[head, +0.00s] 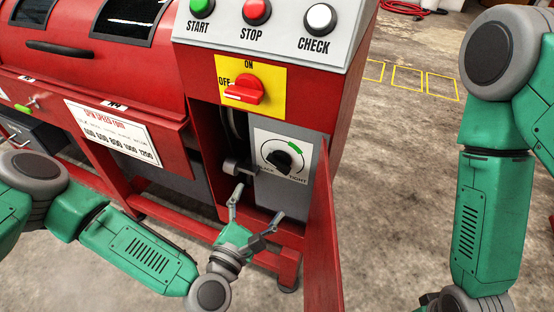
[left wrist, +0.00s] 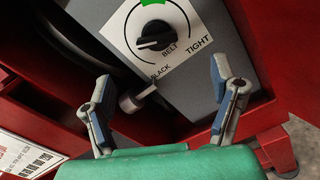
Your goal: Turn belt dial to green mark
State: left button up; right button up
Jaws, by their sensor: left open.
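The belt dial (head: 283,161) is a black knob on a white round scale, on a grey panel inside the open red cabinet. Its green mark (head: 297,144) is at the scale's upper right in the head view. In the left wrist view the knob (left wrist: 155,36) shows with the green mark (left wrist: 153,2) above it. A pale line on the knob seems to point left, off the green mark. My left gripper (head: 258,204) is open and empty, below the dial and apart from it. Its spread fingers also show in the left wrist view (left wrist: 161,82). My right gripper is out of view.
A red door (head: 323,235) stands open right of the panel. A grey cylindrical part (head: 240,168) sticks out left of the dial. Above are a red OFF/ON switch (head: 243,89) and START, STOP and CHECK buttons. Bare floor lies to the right.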

aim_at(276, 167)
pick_arm(q)
jog(key=b+x, duration=0.3)
jog(key=x, duration=1)
jog(key=shift+w+d, duration=0.1)
jog(key=shift+w, duration=0.15)
jog(key=shift+a, duration=0.5)
jog(key=c, duration=1.2)
jog(key=shift+o, duration=0.2)
jog(key=shift+r, duration=0.1)
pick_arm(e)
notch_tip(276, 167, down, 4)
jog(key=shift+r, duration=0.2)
